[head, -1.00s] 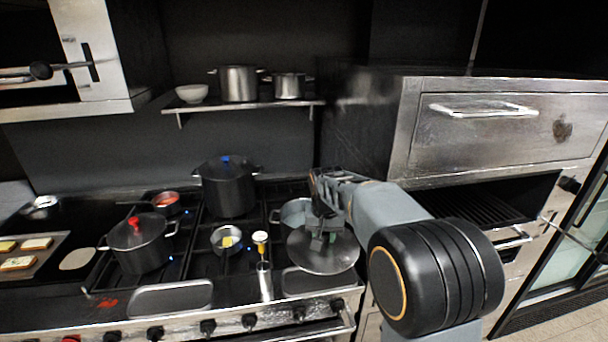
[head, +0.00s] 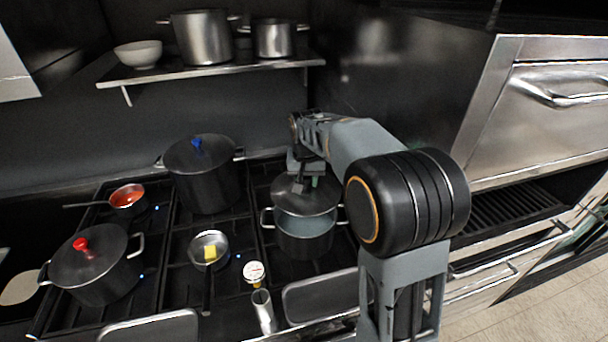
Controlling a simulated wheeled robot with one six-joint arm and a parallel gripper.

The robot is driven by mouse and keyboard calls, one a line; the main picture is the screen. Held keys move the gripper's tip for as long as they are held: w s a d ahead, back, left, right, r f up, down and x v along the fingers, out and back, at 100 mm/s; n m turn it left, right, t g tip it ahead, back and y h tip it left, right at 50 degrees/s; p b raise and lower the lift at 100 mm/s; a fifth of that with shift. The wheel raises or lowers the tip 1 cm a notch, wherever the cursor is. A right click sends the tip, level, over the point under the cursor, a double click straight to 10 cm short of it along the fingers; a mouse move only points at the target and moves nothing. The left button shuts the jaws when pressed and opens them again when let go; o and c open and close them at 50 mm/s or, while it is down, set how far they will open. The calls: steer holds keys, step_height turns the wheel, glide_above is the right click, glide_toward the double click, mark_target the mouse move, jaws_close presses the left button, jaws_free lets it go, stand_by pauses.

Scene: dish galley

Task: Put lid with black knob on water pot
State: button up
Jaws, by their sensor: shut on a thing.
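My gripper (head: 307,181) is shut on the lid (head: 296,201), a dark round disc held roughly level. Its knob is hidden by the jaws. The lid hangs over the back part of an open pot (head: 303,242) with light blue-grey water inside, on the right of the stove. The front of the pot's opening shows uncovered, so the lid sits toward the back of it. I cannot tell whether the lid touches the rim.
A tall pot with a blue-knobbed lid (head: 203,170) stands to the left, and a red-knobbed pot (head: 88,262) at far left. A small pan with butter (head: 209,248), a red-sauce pan (head: 127,197), a jar (head: 254,271) and a metal cylinder (head: 263,309) are near. A shelf (head: 215,69) is above.

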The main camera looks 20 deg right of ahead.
steer(key=shift+s+a+f+b, duration=0.1)
steer(key=shift+f+b, duration=2.55)
steer(key=shift+f, duration=0.9)
steer(key=shift+s, duration=0.1)
steer(key=shift+f+b, duration=0.4)
steer(key=shift+f, duration=0.2)
steer(key=o, duration=1.6)
steer(key=shift+o, duration=0.2)
steer(key=shift+r, duration=0.1)
steer(key=shift+r+p, duration=2.7)
steer(key=shift+r, duration=0.7)
